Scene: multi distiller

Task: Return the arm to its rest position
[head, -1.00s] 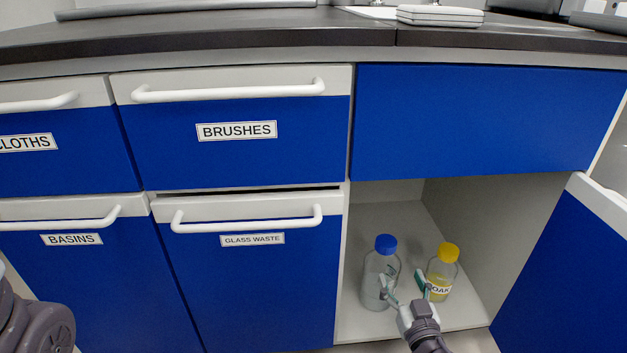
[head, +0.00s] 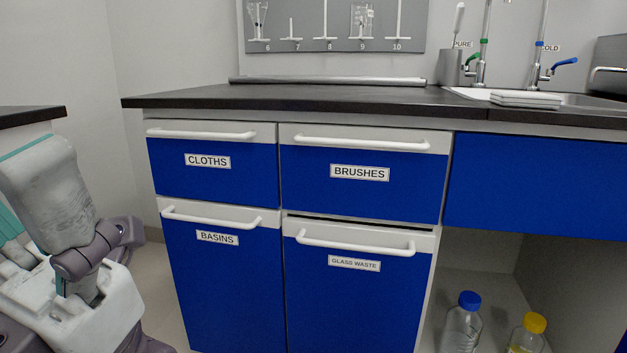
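Part of my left arm (head: 60,220) fills the left edge of the head view, folded in front of the floor and wall. Its gripper is not in view. My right arm and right gripper are not in view. A clear bottle with a blue cap (head: 469,300) stands upright in the open cabinet (head: 475,256) at the lower right. A bottle with a yellow cap (head: 535,322) stands beside it, to the right. The lower parts of both bottles are cut off by the frame.
Blue drawers labelled CLOTHS (head: 212,180), BRUSHES (head: 365,190), BASINS (head: 220,270) and GLASS WASTE (head: 355,295) look shut or nearly so. The dark worktop (head: 330,98) above is mostly clear. A sink (head: 570,101) with taps is at the right. Bare floor shows at left.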

